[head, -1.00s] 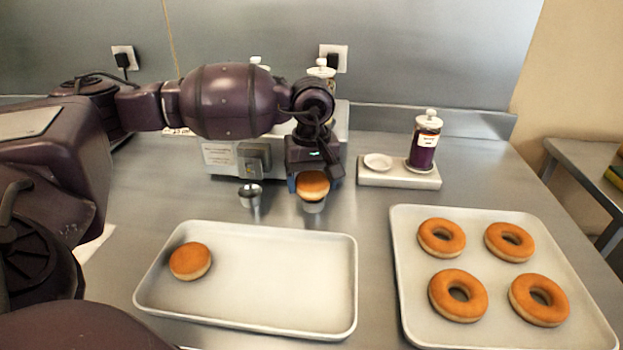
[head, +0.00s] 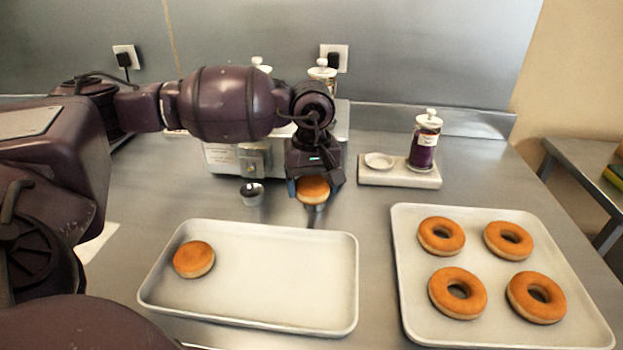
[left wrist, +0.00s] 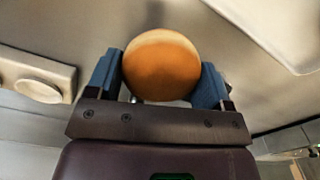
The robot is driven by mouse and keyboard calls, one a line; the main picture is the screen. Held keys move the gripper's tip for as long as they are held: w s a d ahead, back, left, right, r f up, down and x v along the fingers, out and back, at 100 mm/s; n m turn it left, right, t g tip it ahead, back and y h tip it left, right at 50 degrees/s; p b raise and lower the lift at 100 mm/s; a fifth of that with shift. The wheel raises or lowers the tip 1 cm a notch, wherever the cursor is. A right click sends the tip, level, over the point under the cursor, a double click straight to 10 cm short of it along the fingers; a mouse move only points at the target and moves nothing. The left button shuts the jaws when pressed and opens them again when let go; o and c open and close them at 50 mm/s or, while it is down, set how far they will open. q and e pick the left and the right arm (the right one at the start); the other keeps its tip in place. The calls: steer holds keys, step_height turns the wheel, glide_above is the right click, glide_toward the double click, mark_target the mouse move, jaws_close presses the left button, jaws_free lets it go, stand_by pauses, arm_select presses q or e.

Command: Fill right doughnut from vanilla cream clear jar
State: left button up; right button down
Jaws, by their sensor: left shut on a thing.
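My left gripper (head: 314,184) is shut on a round filled-type doughnut (head: 313,191) with a brown top and pale side. It holds the doughnut upright-side up at the front of the filling machine (head: 222,157), above a small metal cup. In the left wrist view the doughnut (left wrist: 161,66) sits between the two blue fingers. A second hole-less doughnut (head: 193,259) lies on the left part of the near tray (head: 290,290). Two clear jars stand on the machine; the right one (head: 322,74) shows partly and my arm hides much of both. My right gripper is not in view.
Another small metal cup (head: 252,193) stands left of the held doughnut. A dark purple jar (head: 425,145) and a small dish (head: 379,160) stand on a pale stand (head: 400,179). A tray (head: 485,334) of ring doughnuts lies at right. The near tray's right part is bare.

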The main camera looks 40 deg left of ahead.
arm_select(q)
steer(key=shift+s+d+p, duration=0.15)
steer(key=shift+s+d, duration=0.15)
steer(key=shift+s, duration=0.2)
steer(key=shift+s+d+p, duration=0.15)
steer(key=shift+s+d, duration=0.15)
steer(key=shift+s, duration=0.2)
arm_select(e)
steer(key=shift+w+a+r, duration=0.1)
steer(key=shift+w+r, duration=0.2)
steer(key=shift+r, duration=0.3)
arm_select(q)
steer(key=shift+r, duration=0.15)
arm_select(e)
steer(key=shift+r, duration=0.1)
